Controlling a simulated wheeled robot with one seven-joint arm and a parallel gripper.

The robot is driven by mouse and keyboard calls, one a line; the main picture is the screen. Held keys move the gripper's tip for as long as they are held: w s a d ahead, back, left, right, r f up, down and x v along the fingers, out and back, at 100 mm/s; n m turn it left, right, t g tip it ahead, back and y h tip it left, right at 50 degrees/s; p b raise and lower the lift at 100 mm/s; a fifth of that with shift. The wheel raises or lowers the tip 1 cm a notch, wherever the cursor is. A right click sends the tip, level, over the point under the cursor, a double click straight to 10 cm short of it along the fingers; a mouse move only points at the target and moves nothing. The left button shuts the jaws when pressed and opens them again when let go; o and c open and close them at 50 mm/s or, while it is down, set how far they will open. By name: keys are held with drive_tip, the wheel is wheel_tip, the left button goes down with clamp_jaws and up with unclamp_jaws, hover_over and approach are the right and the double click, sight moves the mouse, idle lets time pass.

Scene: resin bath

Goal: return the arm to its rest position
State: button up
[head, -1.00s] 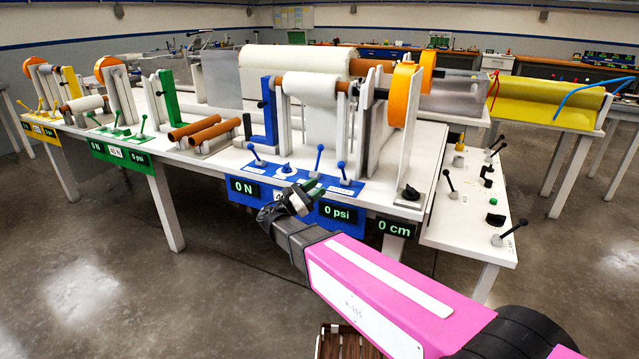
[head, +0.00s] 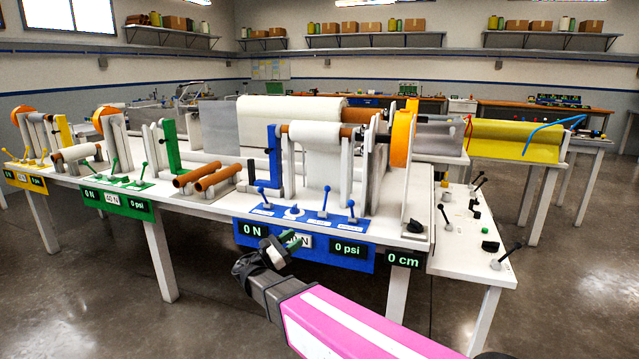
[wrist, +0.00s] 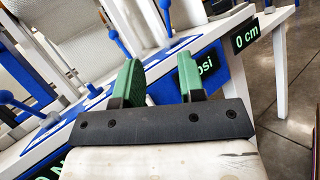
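My pink arm (head: 350,328) reaches in from the bottom right of the head view. My gripper (head: 288,242) is in front of the blue control panel (head: 345,262) at the front edge of the white table. In the wrist view my gripper (wrist: 160,82) shows two green fingers standing apart with nothing between them. The blue panel lies behind the fingers there, and one finger covers part of the "psi" display (wrist: 208,65).
Blue levers (head: 323,200) and a white dial stand on the panel's top, close behind my gripper. A side table (head: 470,250) holds several black levers. The floor (head: 90,290) before the tables is clear.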

drive_tip(key=d+f+m+g+y, duration=0.3)
drive_tip(key=d+f+g, duration=0.15)
drive_tip(key=d, duration=0.45)
drive_tip(key=d+f+m+g+y, duration=0.25)
drive_tip(key=d+f, duration=0.35)
drive_tip(key=d, duration=0.3)
drive_tip(key=s+d+f+m+g+y, duration=0.4)
drive_tip(key=s+d+f+m+y, duration=0.5)
drive_tip(key=m+y, duration=0.4)
wheel_tip(320, 180, down, 2)
drive_tip(key=shift+s+d+f+m+g+y, duration=0.2)
drive_tip(key=shift+d+m+g+y, duration=0.2)
drive_tip(key=shift+m, duration=0.65)
